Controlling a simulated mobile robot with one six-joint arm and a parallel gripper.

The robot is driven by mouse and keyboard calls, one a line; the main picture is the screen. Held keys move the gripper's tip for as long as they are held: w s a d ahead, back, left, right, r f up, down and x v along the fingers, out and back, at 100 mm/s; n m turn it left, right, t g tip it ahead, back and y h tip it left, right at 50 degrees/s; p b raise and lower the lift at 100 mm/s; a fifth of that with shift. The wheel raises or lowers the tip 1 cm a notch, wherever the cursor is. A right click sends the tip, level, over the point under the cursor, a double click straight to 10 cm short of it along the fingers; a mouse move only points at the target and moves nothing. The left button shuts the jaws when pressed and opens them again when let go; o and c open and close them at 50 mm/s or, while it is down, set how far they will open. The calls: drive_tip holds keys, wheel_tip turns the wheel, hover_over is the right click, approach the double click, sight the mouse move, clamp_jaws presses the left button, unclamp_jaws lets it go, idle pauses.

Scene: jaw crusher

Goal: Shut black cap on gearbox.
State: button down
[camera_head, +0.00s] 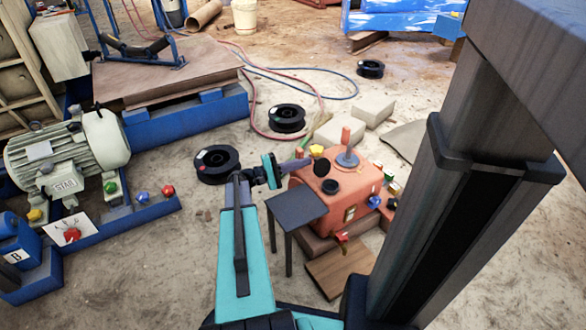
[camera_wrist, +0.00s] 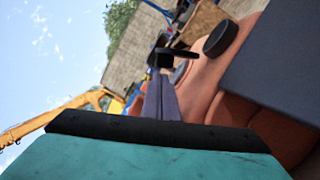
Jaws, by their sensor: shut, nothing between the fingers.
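The gearbox (camera_head: 360,193) is a squat orange-red housing right of the middle in the head view; part of it shows in the wrist view (camera_wrist: 222,82). The black cap (camera_head: 322,167) is a round disc standing tilted up above its top, apart from the black round opening (camera_head: 330,187) in front. My gripper (camera_head: 304,162) is shut and empty, its grey fingers pointing at the gearbox's left side, close to the cap. Whether they touch it I cannot tell. In the wrist view my gripper (camera_wrist: 160,84) points toward dark round parts; which is the cap is unclear.
A small dark table (camera_head: 296,208) stands just in front of the gearbox, near my arm. A lever with a blue-grey disc (camera_head: 347,158) and a red handle rises from the gearbox top. Black spools (camera_head: 217,164) and hoses lie behind. A motor (camera_head: 68,155) stands left.

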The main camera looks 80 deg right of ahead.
drive_tip(key=shift+x, duration=0.75)
drive_tip(key=shift+s, duration=0.2)
